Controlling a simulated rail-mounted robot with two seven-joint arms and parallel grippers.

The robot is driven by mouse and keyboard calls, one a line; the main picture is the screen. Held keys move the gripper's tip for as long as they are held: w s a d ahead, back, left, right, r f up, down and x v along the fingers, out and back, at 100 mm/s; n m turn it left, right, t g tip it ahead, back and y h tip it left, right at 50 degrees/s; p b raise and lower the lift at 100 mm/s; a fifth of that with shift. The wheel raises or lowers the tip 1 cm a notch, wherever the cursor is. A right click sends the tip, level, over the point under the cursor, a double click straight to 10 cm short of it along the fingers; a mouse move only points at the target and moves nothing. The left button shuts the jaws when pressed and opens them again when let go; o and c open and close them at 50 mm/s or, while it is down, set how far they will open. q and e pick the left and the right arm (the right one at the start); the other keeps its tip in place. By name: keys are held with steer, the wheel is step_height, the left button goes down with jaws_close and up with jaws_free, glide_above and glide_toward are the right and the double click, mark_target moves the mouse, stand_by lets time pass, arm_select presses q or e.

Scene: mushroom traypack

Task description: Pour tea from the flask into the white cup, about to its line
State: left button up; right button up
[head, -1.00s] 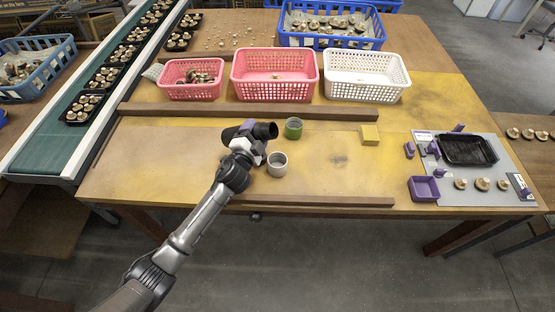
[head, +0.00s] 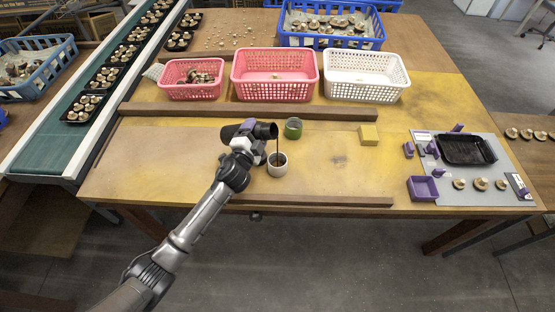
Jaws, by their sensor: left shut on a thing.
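The black flask (head: 232,131) is held by my left gripper (head: 246,146), tipped so it lies near level with its mouth to the right. A thin dark stream of tea (head: 277,146) falls from the mouth into the white cup (head: 277,170). The cup stands upright on the table just below and right of my gripper. Dark tea shows inside the cup; its level against the line is too small to tell. My right gripper is not in view.
A green cup (head: 293,129) stands behind the white cup. A yellow block (head: 368,135) lies to the right. Wooden rails (head: 309,200) run along the front and behind. Baskets (head: 366,92) line the back, and a grey mat (head: 468,196) with a black tray lies at right.

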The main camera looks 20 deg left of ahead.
arm_select(q)
steer(key=shift+r+m+p, duration=0.85)
steer(key=shift+m+p, duration=0.25)
steer(key=shift+p, duration=0.35)
stand_by(5.1)
stand_by(0.5)
